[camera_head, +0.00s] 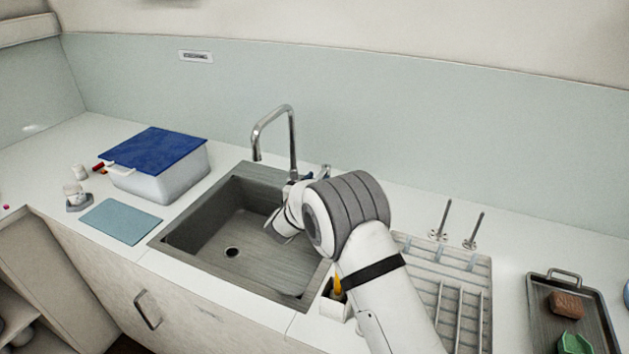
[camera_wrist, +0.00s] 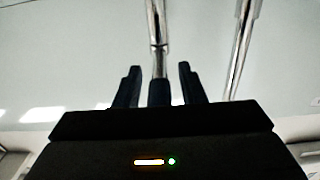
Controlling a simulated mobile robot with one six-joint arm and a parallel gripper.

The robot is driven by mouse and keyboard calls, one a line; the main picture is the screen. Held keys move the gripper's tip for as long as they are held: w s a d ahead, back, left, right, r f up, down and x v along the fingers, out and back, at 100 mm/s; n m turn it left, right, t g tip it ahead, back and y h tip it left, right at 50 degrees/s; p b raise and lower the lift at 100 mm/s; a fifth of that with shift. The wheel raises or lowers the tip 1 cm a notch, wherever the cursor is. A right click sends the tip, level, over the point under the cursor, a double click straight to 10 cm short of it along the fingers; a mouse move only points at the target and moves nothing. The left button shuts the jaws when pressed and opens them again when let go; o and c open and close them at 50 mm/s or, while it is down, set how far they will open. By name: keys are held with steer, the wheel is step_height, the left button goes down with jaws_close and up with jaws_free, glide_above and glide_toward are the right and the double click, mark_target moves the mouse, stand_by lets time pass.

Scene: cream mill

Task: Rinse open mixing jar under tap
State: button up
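The chrome tap (camera_head: 291,140) stands behind the grey sink (camera_head: 205,205), its spout curving out over the basin; no water stream shows. My gripper (camera_wrist: 160,80) is close to the tap's base, at the back right of the sink. In the wrist view its two dark fingers stand apart, with a chrome tube (camera_wrist: 158,60) and a dark piece between or just beyond them; contact cannot be told. My arm hides part of the sink's right side. I cannot make out an open mixing jar in either view, and none shows in the gripper.
A white tub with a blue lid (camera_head: 155,150) and a blue mat (camera_head: 120,221) lie left of the sink. A small holder (camera_head: 336,308) stands at its front right. A drying rack (camera_head: 455,290) and a dark tray (camera_head: 543,300) with a brown block and green piece are farther right.

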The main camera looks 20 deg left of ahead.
jaws_close()
stand_by(0.3)
